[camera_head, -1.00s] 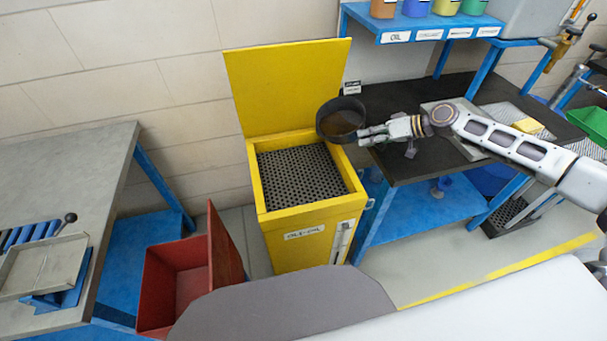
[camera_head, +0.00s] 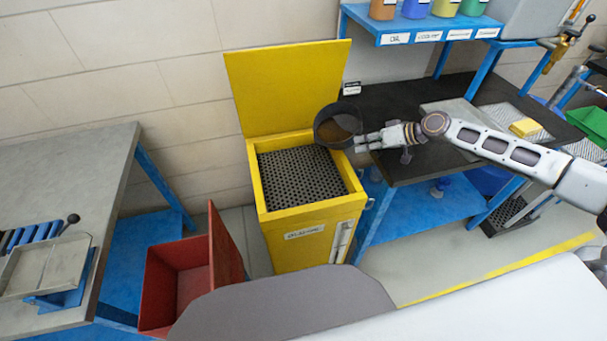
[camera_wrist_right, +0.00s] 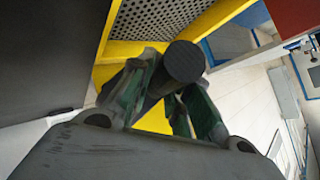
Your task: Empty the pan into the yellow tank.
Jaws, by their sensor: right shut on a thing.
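The yellow tank (camera_head: 316,212) stands at the centre with its lid (camera_head: 287,88) raised and a dark perforated grate (camera_head: 298,178) across its top. The dark round pan (camera_head: 326,118) is held over the tank's back right corner, tilted, with brownish contents visible inside. My right gripper (camera_head: 362,140) is shut on the pan's handle at its right side. In the right wrist view the fingers (camera_wrist_right: 165,90) close around a dark round handle (camera_wrist_right: 184,62), with the grate behind. My left gripper is not in view.
A dark-topped workbench (camera_head: 400,172) with blue legs stands right of the tank. A red open bin (camera_head: 175,290) sits at its front left. A grey table (camera_head: 95,180) with a metal tray (camera_head: 42,268) is at the left. Bottles (camera_head: 415,8) line the shelf above.

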